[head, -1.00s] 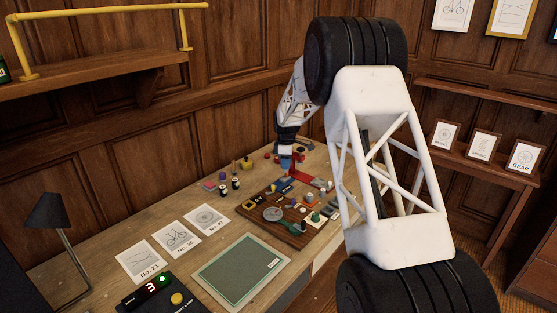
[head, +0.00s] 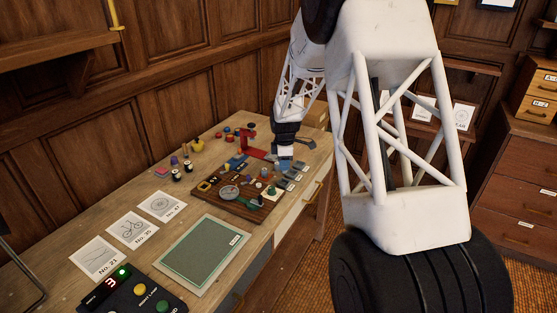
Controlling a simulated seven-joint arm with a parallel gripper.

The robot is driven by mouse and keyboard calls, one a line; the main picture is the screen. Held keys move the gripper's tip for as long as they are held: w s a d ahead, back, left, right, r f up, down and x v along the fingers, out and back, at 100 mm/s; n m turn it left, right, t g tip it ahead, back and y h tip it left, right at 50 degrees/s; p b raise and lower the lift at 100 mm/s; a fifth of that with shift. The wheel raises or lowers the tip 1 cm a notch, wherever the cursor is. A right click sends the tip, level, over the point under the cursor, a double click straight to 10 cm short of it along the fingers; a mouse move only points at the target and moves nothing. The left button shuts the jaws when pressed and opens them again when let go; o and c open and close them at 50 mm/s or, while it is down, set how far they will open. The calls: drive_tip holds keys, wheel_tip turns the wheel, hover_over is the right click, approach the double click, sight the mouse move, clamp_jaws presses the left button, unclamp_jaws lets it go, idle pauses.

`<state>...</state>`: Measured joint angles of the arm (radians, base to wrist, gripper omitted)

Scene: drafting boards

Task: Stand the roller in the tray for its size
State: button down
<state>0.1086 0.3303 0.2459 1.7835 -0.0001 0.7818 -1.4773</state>
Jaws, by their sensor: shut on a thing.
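My gripper (head: 285,154) points down over the far right part of the workbench, just right of a red stand (head: 257,150). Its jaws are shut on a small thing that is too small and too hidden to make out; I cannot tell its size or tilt. Several small grey flat pieces (head: 290,176), which may be the trays, lie below and in front of my gripper, along the right side of a dark wooden board (head: 222,205). I cannot read any size marks on them.
The board carries several small parts and a round grey disc (head: 229,192). Dark spools (head: 188,167) and a yellow thing (head: 198,146) stand behind it. A green mat (head: 203,254), printed cards (head: 132,228) and a control box (head: 140,297) lie nearer. The bench's right edge is close to the grey pieces.

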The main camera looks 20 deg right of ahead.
drive_tip(key=shift+f, duration=0.1)
idle(0.3)
drive_tip(key=shift+f, duration=2)
drive_tip(key=shift+f, duration=1.05)
idle(1.3)
drive_tip(key=c, duration=0.5)
unclamp_jaws()
drive_tip(key=shift+r, duration=0.1)
drive_tip(key=shift+r, duration=3.4)
drive_tip(key=shift+r, duration=0.1)
